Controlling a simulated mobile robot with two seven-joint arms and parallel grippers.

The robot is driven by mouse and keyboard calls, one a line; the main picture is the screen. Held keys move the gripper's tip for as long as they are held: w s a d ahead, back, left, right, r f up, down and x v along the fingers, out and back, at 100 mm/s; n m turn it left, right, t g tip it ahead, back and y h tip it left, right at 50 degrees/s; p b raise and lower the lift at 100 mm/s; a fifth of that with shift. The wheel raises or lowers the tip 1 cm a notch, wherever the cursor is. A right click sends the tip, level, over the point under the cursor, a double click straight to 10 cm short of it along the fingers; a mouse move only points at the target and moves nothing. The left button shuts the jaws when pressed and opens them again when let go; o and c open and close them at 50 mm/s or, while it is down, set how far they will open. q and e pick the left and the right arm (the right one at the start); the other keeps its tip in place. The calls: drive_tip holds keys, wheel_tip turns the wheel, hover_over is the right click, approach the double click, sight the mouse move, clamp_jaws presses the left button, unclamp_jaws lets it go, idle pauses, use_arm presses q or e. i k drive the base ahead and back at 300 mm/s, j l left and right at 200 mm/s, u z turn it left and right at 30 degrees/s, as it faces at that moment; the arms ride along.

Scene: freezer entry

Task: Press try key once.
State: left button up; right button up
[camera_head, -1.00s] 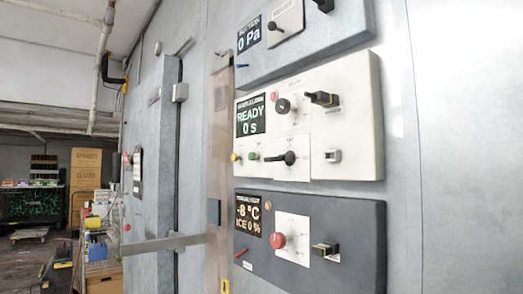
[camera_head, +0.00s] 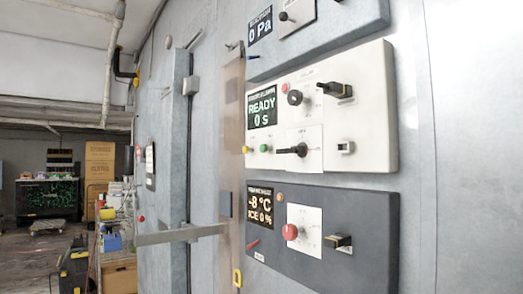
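Three control panels are on the grey wall at the right. The white middle panel (camera_head: 370,120) has a screen (camera_head: 262,106) reading READY and 0 s. It carries a yellow button (camera_head: 246,149), a green button (camera_head: 264,148), a round black knob (camera_head: 295,97), a black lever switch (camera_head: 293,150), a black protruding handle (camera_head: 335,89) and a small light-coloured switch (camera_head: 346,147). The small labels are too blurred to read, so I cannot tell which control is the try key. Neither of my grippers is in view.
The dark lower panel (camera_head: 375,235) shows -8 °C and ICE 0 %, with a red knob (camera_head: 290,232). The upper panel (camera_head: 360,20) reads 0 Pa. A metal door (camera_head: 163,190) with a long bar handle (camera_head: 180,235) is left of them. Shelves and boxes stand far left.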

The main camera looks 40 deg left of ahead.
sight(264, 148)
drive_tip(key=k+j+z, duration=0.35)
drive_tip(key=k+j, duration=0.25)
drive_tip(key=k+j+z, duration=0.1)
drive_tip(key=j, duration=0.2)
drive_tip(key=j+z, duration=0.15)
drive_tip(key=j, duration=0.15)
drive_tip(key=k+j+z, duration=0.1)
drive_tip(key=j, duration=0.2)
drive_tip(key=i+j+z, duration=0.15)
drive_tip(key=j, duration=0.2)
drive_tip(key=j+z, duration=0.15)
drive_tip(key=j, duration=0.15)
drive_tip(key=i+j+z, duration=0.1)
drive_tip(key=j, duration=0.3)
